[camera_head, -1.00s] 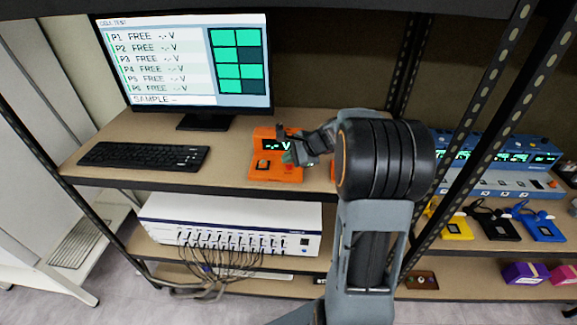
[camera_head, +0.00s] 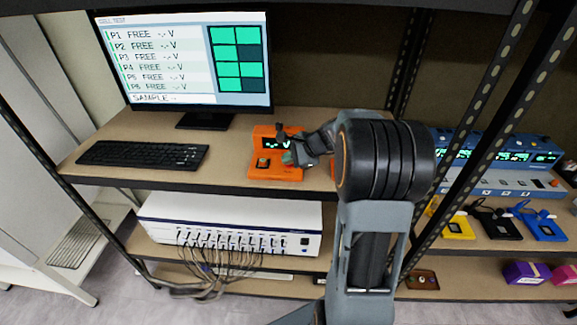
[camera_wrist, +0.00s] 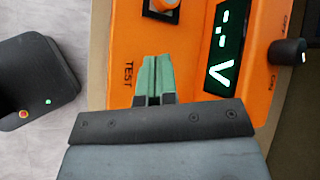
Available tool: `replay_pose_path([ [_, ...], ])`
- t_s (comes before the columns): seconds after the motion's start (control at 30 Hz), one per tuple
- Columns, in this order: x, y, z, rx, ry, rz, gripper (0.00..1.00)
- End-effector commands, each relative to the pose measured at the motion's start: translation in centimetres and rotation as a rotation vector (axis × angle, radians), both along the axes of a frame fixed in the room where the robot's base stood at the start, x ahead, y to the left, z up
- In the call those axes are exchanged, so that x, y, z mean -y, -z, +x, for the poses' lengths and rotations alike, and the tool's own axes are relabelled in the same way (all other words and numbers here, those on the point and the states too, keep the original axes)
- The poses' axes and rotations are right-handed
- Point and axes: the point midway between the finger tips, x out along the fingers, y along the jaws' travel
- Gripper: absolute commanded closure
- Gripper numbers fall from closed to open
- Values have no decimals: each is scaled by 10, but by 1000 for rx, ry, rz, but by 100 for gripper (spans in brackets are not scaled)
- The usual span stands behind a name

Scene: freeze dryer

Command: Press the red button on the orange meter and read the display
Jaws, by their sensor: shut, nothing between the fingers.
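The orange meter (camera_head: 268,172) stands on the upper shelf, right of the keyboard. My gripper (camera_head: 289,158) is over the right part of the meter in the head view, with its green fingertips pointing down at it. In the wrist view the shut, empty gripper (camera_wrist: 156,75) is over the orange face beside the word TEST. The red button does not show; the fingers appear to cover its place, and I cannot tell whether they touch it. The meter's display (camera_wrist: 228,45) is lit with dashes and a "V", no digits. A black knob (camera_wrist: 288,52) is beside the ON marking.
A monitor (camera_head: 185,60) and a black keyboard (camera_head: 143,154) stand on the same shelf to the left. A white multi-channel unit (camera_head: 230,225) with cables is on the shelf below. Metal rack posts (camera_head: 480,110) stand right of my arm, with blue devices (camera_head: 500,160) beyond.

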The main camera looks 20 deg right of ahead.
Motion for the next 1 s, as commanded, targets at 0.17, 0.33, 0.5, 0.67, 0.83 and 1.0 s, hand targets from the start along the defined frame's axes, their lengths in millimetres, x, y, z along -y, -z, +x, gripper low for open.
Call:
replay_pose_path([
  [0.17, 0, 0, 0, 0, 0, 0, 100],
  [0.33, 0, 0, 0, 0, 0, 0, 100],
  [0.5, 0, 1, 0, 0, 0, 0, 100],
  [0.67, 0, 2, 0, 0, 0, 0, 100],
  [0.83, 0, 0, 0, 0, 0, 0, 100],
  [1.0, 0, -7, 0, 1, 0, 0, 100],
])
